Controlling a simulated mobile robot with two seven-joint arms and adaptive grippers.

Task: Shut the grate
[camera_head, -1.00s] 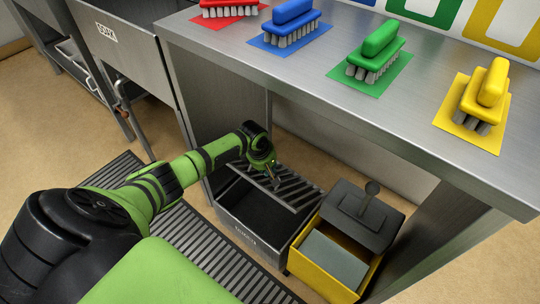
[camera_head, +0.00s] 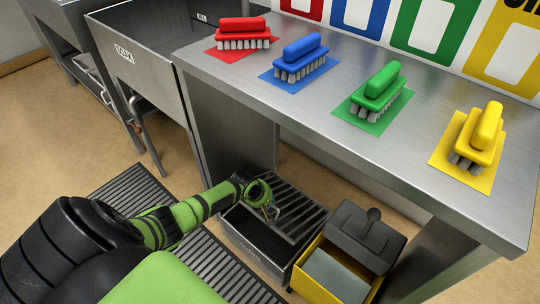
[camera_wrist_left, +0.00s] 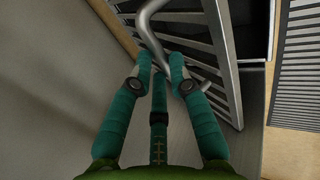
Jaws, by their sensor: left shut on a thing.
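The grate (camera_head: 295,205) is a dark slatted metal panel at the back of a low grey metal box (camera_head: 248,252) under the steel table. It stands tilted, and the dark inside of the box shows in front of it. My left gripper (camera_head: 270,212) is at the grate's near left part, above the box. In the left wrist view the grate (camera_wrist_left: 208,40) fills the upper middle, and a curved silver handle (camera_wrist_left: 152,22) runs between the teal fingers of my left gripper (camera_wrist_left: 163,72). The gripper is shut on this handle. My right gripper is not in view.
A yellow bin (camera_head: 325,287) with a dark knobbed lid (camera_head: 367,236) stands close right of the box. The steel table (camera_head: 340,135) overhangs behind, with a table leg (camera_head: 235,130) close by. A slatted floor mat (camera_head: 215,270) lies in front.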

